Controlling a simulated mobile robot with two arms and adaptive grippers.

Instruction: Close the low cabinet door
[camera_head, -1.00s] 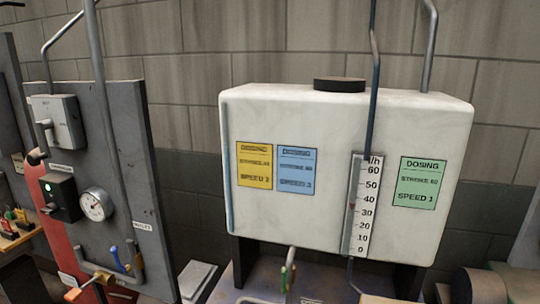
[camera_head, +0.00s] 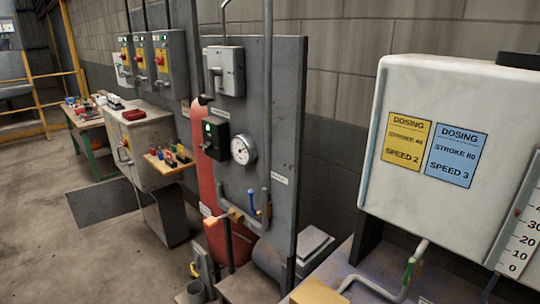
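A beige low cabinet (camera_head: 150,130) with a red box on top stands left of centre in the head view, against the wall side. Handle-like fittings (camera_head: 124,150) show on its front. A flat dark grey panel (camera_head: 100,203) lies at its lower left; I cannot tell whether it is an open door or a mat on the floor. A grey lower part (camera_head: 165,215) shows beneath the cabinet's right side. Neither of my grippers is in view.
A grey panel board with a gauge (camera_head: 243,150) and a red cylinder (camera_head: 205,170) stands right of the cabinet. A white dosing tank (camera_head: 420,215) fills the right. A green-legged workbench (camera_head: 90,130) and yellow railing (camera_head: 45,100) are farther back. The floor at left is open.

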